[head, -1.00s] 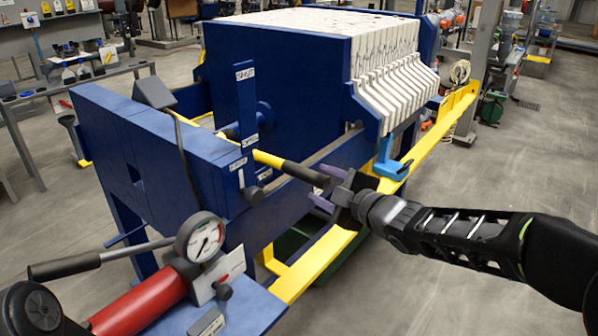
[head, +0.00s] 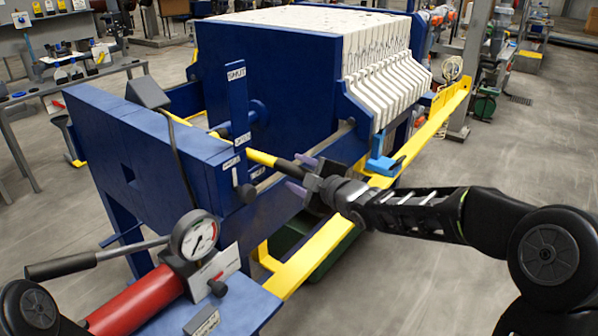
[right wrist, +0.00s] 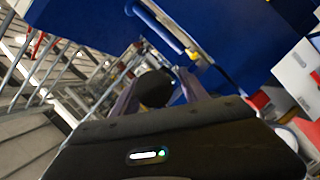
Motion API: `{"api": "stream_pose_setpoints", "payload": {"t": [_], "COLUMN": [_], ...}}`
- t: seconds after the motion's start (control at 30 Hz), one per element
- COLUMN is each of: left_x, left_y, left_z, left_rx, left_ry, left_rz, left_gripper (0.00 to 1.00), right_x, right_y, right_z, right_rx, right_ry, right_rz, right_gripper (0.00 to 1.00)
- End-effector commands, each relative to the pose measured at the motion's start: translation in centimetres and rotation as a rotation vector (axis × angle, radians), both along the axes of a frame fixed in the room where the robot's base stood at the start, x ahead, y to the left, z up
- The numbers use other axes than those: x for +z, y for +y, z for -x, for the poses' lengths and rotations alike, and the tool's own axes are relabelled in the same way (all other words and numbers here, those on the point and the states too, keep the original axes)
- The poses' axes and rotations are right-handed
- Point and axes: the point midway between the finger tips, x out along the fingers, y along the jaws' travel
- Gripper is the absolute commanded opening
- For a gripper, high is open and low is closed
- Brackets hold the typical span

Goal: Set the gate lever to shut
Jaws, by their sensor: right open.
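The gate lever is a yellow bar (head: 261,158) with a black grip, reaching out rightward from beside a blue upright plate (head: 238,105). The plate has a SHUT label (head: 236,71) at its top and other small labels lower down. The lever lies low, well below the SHUT label. My right gripper (head: 299,174) is open, its purple fingers on either side of the grip's end. In the right wrist view the round black grip end (right wrist: 155,88) shows between the open fingers; contact cannot be told. My left gripper is out of view.
White filter plates (head: 385,80) fill the blue press behind the lever. A yellow rail (head: 425,130) and a light blue bracket (head: 383,165) stand close to my right gripper. A pressure gauge (head: 195,235) and red cylinder (head: 140,300) sit at lower left.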

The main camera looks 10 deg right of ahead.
Motion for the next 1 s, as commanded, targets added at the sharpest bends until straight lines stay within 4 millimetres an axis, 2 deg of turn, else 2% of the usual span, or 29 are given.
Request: {"api": "stream_pose_setpoints", "payload": {"t": [0.27, 0.87, 1.0], "left_x": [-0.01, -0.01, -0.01], "left_y": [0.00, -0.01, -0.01], "left_z": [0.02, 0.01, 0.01], "left_rx": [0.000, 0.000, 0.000], "left_ry": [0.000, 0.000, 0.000], "left_rz": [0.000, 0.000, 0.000], "left_gripper": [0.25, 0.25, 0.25], "right_x": [-0.03, -0.04, -0.05], "right_y": [0.00, 0.00, 0.01], "right_z": [-0.09, -0.05, -0.05], "right_rx": [0.000, 0.000, 0.000], "right_ry": [0.000, 0.000, 0.000], "right_rz": [0.000, 0.000, 0.000], "right_gripper": [0.50, 0.01, 0.00]}}
